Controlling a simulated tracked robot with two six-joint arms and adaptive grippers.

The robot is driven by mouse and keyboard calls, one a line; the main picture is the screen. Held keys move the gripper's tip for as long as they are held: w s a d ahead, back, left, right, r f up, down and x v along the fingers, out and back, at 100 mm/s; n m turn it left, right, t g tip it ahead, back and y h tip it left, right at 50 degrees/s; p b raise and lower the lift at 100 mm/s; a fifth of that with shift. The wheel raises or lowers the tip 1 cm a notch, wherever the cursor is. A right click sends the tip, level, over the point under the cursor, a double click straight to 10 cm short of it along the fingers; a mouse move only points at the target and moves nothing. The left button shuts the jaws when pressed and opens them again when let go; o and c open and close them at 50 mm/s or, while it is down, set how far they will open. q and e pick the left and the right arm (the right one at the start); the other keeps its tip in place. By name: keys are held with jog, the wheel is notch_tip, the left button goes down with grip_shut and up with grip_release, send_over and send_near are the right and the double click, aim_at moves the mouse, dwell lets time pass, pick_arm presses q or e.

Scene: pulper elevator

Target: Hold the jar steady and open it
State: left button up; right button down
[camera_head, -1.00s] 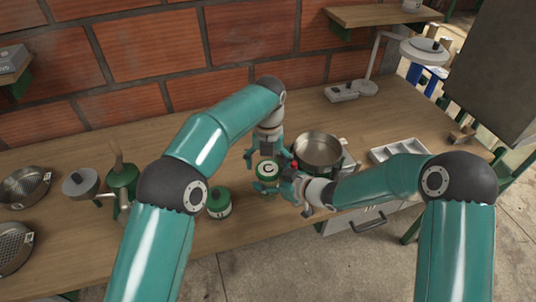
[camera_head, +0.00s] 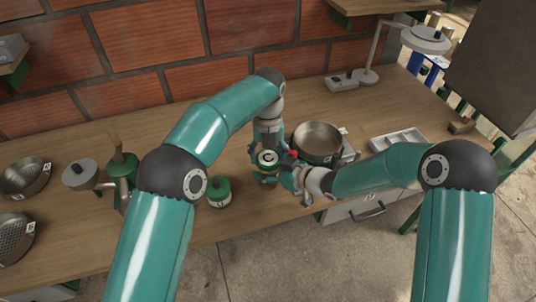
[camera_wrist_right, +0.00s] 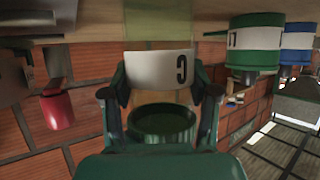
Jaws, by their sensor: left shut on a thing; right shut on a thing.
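The jar (camera_head: 267,158) stands between my two grippers in the head view; its round top faces up, pale with a dark centre. My left gripper (camera_head: 267,146) reaches it from behind, with its fingers shut on the jar's sides. My right gripper (camera_head: 284,178) reaches it from the right, lower in the picture, and is shut on it too. The right wrist view, upside down, shows the jar's white label (camera_wrist_right: 160,69) with a dark C between the fingers. A dark green ring shows close to it. I cannot tell whether either gripper holds lid or body.
A metal pan (camera_head: 318,140) stands close behind and right of the jar, with a small red part (camera_head: 293,154) beside it. Another green jar (camera_head: 219,191) stands to the left. A white tray (camera_head: 397,140) and a lamp (camera_head: 424,40) are further right.

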pick_arm(q)
jog(key=n, duration=1.6)
jog(key=shift+n, duration=0.4)
jog(key=n, duration=0.5)
jog(key=shift+n, duration=0.3)
jog(key=o, duration=1.3)
jog(key=shift+r, duration=0.15)
